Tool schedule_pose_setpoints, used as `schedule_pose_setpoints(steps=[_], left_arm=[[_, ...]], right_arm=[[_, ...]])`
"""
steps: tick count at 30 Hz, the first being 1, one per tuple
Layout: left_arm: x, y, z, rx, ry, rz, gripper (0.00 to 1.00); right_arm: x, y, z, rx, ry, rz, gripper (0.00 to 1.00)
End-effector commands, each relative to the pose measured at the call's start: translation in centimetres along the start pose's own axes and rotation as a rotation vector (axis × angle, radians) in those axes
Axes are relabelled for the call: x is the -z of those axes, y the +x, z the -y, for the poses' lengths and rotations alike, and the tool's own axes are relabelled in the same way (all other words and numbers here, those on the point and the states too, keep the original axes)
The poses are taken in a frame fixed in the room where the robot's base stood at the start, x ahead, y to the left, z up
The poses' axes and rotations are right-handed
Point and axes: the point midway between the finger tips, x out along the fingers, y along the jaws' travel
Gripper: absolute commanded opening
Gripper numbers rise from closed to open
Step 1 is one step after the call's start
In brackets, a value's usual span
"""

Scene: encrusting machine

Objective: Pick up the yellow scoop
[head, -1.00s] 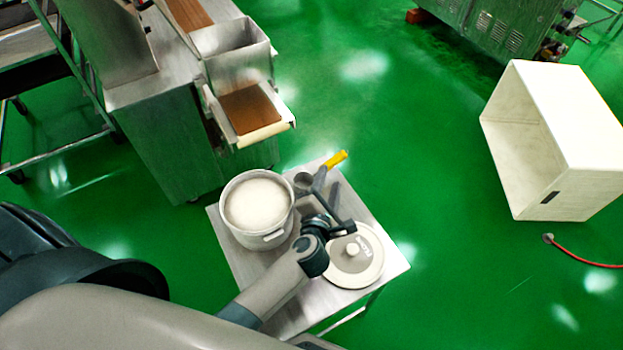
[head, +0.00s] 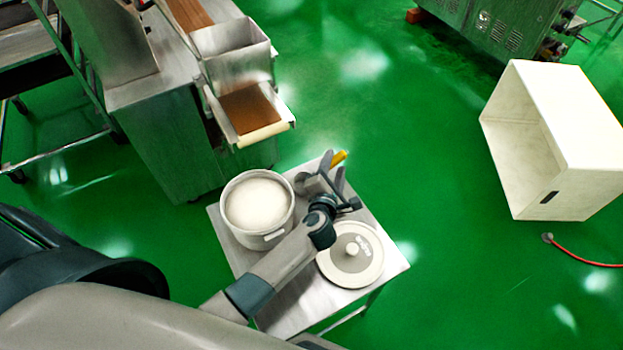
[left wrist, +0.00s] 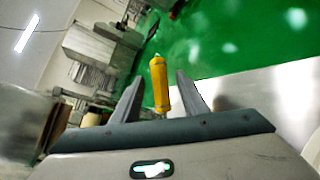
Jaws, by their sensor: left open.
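The yellow scoop (head: 339,158) is at the far edge of the small metal table, with mostly its yellow handle showing past my gripper. In the left wrist view its yellow handle (left wrist: 160,86) stands between my two fingers, with a gap on each side. My left gripper (head: 333,166) is open and around the handle, not closed on it. The left fingers also show in the left wrist view (left wrist: 155,95). The scoop's bowl is mostly hidden behind my gripper in the head view. My right gripper is not in view.
A white pot (head: 232,228) with pale contents stands left of my gripper on the metal table (head: 283,310). A round lid (head: 335,273) lies to the right. The machine (head: 165,135) with its tray stands behind left. A white box (head: 590,140) is on the green floor.

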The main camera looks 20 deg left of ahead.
Motion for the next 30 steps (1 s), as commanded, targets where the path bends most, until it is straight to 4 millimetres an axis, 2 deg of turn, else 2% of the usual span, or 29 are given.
schedule_pose_setpoints(steps=[3,7,22,23,27,28,30], left_arm=[[-0.1,1.6,-0.1,-0.001,0.0,-0.001,0.4],[-0.1,2.7,-0.1,0.0,0.001,-0.001,0.4],[-0.1,2.8,0.0,0.0,0.001,0.0,0.4],[-0.1,2.8,0.0,0.0,0.001,0.0,0.38],[-0.1,2.8,0.0,0.0,0.001,0.0,0.04],[-0.1,2.8,0.0,0.0,0.001,-0.001,0.0],[-0.2,2.8,-0.1,-0.001,0.001,0.0,0.0]], right_arm=[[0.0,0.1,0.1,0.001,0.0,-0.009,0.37],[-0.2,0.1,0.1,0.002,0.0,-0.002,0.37],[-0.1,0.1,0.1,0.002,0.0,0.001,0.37],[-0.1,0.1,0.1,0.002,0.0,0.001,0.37],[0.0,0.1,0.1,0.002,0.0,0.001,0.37],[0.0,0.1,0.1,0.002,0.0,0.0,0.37],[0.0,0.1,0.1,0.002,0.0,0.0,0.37]])
